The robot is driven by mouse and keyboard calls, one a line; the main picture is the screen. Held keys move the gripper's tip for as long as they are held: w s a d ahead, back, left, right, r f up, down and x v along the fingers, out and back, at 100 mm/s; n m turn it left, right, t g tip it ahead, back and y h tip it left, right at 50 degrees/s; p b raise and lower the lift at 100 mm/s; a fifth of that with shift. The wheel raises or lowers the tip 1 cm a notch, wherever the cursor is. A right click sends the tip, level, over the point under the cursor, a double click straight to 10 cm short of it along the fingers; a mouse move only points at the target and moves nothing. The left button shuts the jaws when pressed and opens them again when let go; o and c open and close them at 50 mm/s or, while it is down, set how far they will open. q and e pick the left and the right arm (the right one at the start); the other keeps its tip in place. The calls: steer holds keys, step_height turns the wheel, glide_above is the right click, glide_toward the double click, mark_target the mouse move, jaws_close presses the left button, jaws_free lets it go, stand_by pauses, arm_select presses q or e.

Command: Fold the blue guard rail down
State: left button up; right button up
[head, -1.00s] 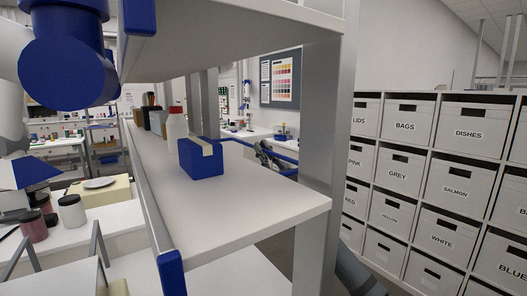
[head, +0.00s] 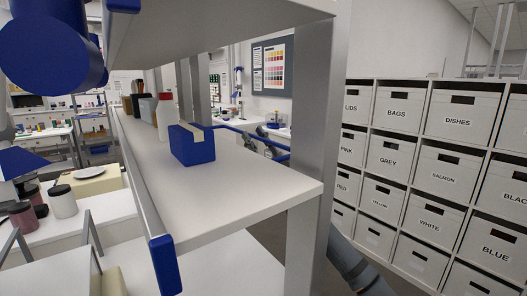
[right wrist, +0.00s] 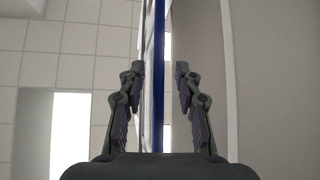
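The blue guard rail (head: 283,155) is a thin blue bar beyond the shelf, partly hidden by the shelf board and the grey post. My right gripper (head: 266,141) is at this bar in the head view, small and partly hidden. In the right wrist view the rail (right wrist: 158,75) runs as a narrow upright blue strip between the fingers of my right gripper (right wrist: 158,72). The fingers stand apart with gaps on both sides of the strip. My left gripper is not in view.
A white shelf board (head: 230,195) carries a blue box (head: 192,146), a white bottle with a red cap (head: 166,118) and several jars. A grey rail with a blue end cap (head: 165,265) edges the board. A grey post (head: 310,130) stands at right, before labelled boxes (head: 447,125).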

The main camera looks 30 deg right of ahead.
steer(key=v, duration=1.1)
steer(key=shift+s+f, duration=0.2)
steer(key=shift+f, duration=0.05)
